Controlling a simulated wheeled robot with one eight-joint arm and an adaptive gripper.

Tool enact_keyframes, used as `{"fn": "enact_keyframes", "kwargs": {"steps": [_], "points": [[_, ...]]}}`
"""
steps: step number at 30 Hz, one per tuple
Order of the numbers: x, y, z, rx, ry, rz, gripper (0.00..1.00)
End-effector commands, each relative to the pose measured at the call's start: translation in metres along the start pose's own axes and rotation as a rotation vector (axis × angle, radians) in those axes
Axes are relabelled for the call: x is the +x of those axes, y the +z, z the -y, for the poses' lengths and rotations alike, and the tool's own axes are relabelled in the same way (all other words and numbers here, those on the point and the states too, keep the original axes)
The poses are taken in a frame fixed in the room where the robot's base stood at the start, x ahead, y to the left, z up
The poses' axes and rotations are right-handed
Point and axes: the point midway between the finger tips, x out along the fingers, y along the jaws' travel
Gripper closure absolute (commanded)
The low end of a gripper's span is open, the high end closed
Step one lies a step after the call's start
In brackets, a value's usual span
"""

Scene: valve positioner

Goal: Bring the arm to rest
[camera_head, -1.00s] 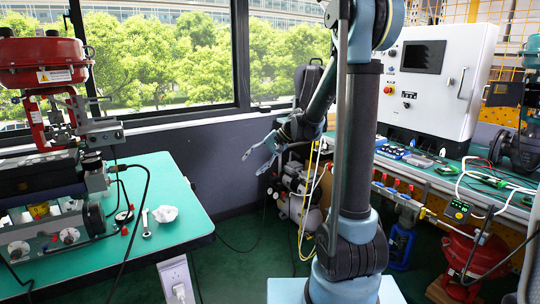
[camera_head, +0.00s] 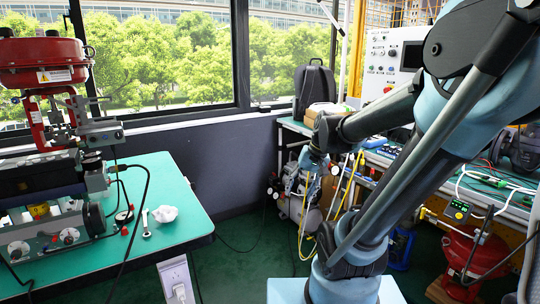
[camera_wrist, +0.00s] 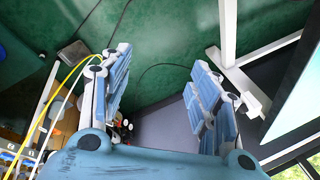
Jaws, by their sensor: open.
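My gripper (camera_wrist: 162,88) is open in the wrist view, with its two blue fingers wide apart and nothing between them. Past the fingers are the green floor and a dark wall. In the head view my arm is folded, its forearm reaching left from the elbow at the upper right. The gripper end (camera_head: 312,168) hangs low in front of the compressor area, and its fingers are small and hard to make out there.
Behind my arm is a workbench with a white control panel (camera_head: 382,55). A compressor (camera_head: 295,195) and yellow hoses stand close to the gripper.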

Motion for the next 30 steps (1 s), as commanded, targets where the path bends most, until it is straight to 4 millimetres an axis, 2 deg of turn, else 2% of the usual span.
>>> {"fn": "enact_keyframes", "kwargs": {"steps": [1,6,15,21,30], "points": [[0.0,0.011,-0.009,-0.008,0.024,-0.006,0.44],[0.002,0.043,-0.039,-0.038,0.109,-0.024,0.44],[0.011,0.09,-0.087,-0.087,0.247,-0.042,0.44],[0.015,0.104,-0.103,-0.104,0.294,-0.046,0.44],[0.015,0.105,-0.105,-0.107,0.301,-0.046,0.44]]}}
